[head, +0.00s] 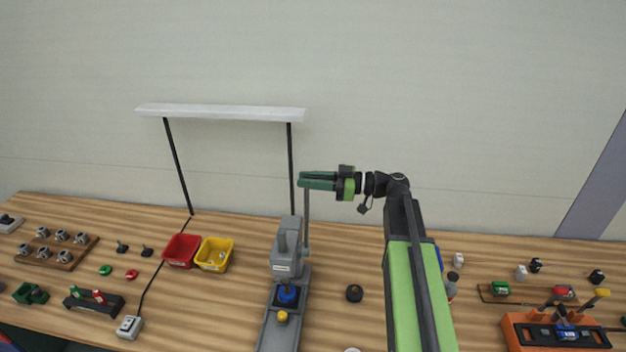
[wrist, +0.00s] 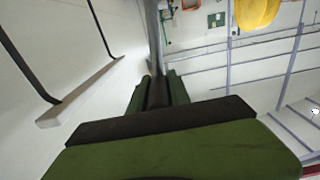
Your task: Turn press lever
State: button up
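The grey press (head: 287,262) stands on the bench left of my arm, with a blue part (head: 288,295) at its base. Its lever (head: 306,225) is a thin grey rod standing nearly upright at the press's right side. My gripper (head: 304,180) is level, with its green fingers pointing left at the lever's top end. In the wrist view the lever (wrist: 153,35) runs down to the fingertips (wrist: 158,76), in line with the narrow dark gap between the fingers. Whether the fingers touch or clamp it is not clear.
A red bin (head: 181,251) and a yellow bin (head: 214,255) stand left of the press. A lamp on thin posts (head: 222,112) rises behind them. An orange tool holder (head: 555,331) is at the far right.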

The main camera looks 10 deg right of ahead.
grip_shut()
dwell(0.9)
